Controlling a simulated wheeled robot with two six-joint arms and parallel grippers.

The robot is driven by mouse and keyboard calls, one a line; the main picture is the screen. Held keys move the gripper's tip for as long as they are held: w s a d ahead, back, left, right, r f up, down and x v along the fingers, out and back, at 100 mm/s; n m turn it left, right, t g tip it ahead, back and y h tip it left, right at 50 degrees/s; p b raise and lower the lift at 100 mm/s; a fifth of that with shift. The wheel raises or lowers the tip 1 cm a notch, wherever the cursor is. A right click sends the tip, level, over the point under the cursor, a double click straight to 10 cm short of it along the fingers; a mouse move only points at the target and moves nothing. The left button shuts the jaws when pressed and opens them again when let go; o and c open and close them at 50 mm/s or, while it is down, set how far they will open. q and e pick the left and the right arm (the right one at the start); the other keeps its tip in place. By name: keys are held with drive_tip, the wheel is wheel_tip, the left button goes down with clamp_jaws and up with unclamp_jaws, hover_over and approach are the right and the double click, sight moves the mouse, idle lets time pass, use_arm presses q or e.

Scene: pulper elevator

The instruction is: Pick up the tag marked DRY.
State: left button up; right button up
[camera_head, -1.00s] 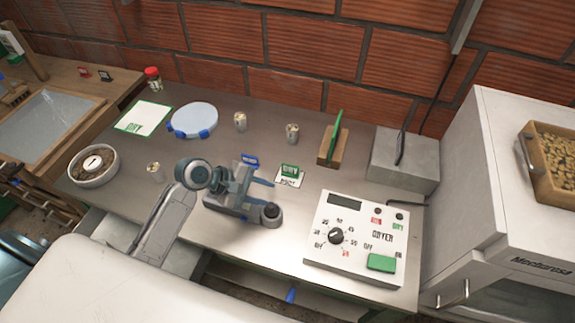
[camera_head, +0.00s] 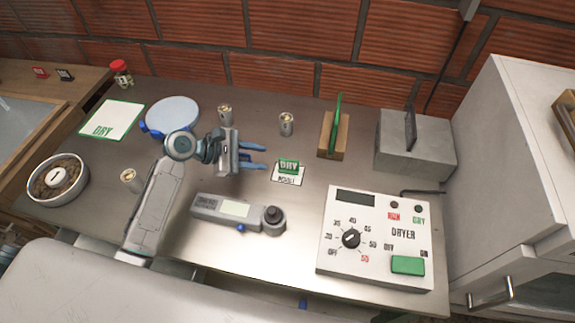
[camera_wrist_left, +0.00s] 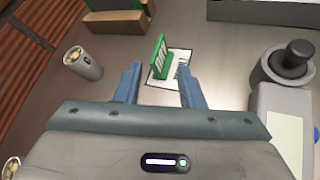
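The green tag marked DRY (camera_head: 289,166) stands upright on a small white card (camera_head: 287,178) on the steel table. My left gripper (camera_head: 264,157) is open and empty, just left of the tag in the head view, with its blue fingers pointing at it. I see no contact. My right gripper is not in view.
A grey meter with a black knob (camera_head: 238,213) lies in front of the tag. The dryer panel (camera_head: 377,205) is to the right. A wooden block (camera_head: 333,148) with a green plate and a small can (camera_head: 286,124) stand behind. A green-edged DRY sheet (camera_head: 112,119) lies at left.

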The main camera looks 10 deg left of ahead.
sight(288, 161)
use_arm(q)
drive_tip(key=x, duration=0.2)
drive_tip(key=shift+w+d+f, duration=0.2)
drive_tip(key=shift+d+f, duration=0.05)
drive_tip(key=shift+w+d+f+p, duration=0.15)
drive_tip(key=shift+w+d+p, duration=0.1)
drive_tip(key=shift+d+p, duration=0.3)
drive_tip(key=p+x, duration=0.1)
drive_tip(key=x, duration=0.2)
drive_tip(key=shift+w+f, duration=0.2)
drive_tip(key=shift+f, duration=0.05)
drive_tip(key=shift+w+d+f, duration=0.15)
drive_tip(key=shift+d+f, duration=0.1)
clamp_jaws()
